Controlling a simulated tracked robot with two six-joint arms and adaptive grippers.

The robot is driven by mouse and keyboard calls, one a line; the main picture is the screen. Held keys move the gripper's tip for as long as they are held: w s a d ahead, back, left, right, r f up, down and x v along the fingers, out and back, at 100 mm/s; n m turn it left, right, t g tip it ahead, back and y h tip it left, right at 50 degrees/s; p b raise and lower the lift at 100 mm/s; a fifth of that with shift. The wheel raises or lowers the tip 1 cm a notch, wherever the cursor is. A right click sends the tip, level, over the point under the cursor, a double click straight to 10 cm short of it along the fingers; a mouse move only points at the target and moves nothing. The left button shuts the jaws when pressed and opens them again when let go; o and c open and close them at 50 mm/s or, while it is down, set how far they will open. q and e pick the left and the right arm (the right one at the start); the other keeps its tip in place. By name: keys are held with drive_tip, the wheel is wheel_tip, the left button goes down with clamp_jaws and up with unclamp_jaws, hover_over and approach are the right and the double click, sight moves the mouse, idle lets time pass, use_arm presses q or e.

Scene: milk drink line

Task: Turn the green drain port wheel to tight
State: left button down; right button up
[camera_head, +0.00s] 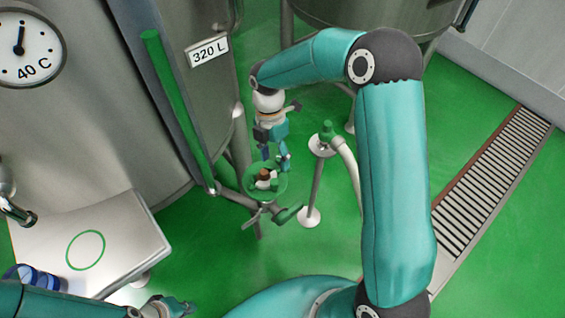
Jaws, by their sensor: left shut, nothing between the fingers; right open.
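The green drain port wheel (251,184) sits low beside the big steel tank, on the pipework at its foot. Its middle shows brown and white parts. My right gripper (275,160) hangs from above at the far rim of the wheel, with its fingers apart. The view is too small to tell whether a finger touches the rim. Any tight marking on the wheel cannot be made out. My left gripper (182,307) is shut and empty at the bottom edge, well away from the wheel.
The tank (60,130) has a dial reading near 40 C and a 320 L label (208,50). A green handle (289,214) lies just below the wheel. A stand with a hose (316,180) is to its right. A steel table (120,245) stands left.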

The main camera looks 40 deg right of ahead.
drive_tip(key=w+d+r+t+h+b, duration=0.1)
drive_tip(key=w+d+r+t+b, duration=0.3)
drive_tip(key=r, duration=0.4)
use_arm(q)
wheel_tip(320, 180, down, 9)
drive_tip(key=b, duration=0.2)
drive_tip(key=shift+r+b, duration=0.15)
drive_tip(key=shift+b, duration=0.15)
use_arm(e)
drive_tip(key=shift+n+g, duration=0.4)
drive_tip(key=shift+g, duration=0.2)
drive_tip(key=f, duration=1.1)
drive_tip(key=d+f, duration=0.1)
drive_tip(key=f, duration=0.4)
drive_tip(key=shift+w+d+f, duration=0.1)
drive_tip(key=shift+w+f, duration=0.2)
drive_tip(key=shift+f, duration=0.1)
clamp_jaws()
drive_tip(key=shift+d, duration=0.1)
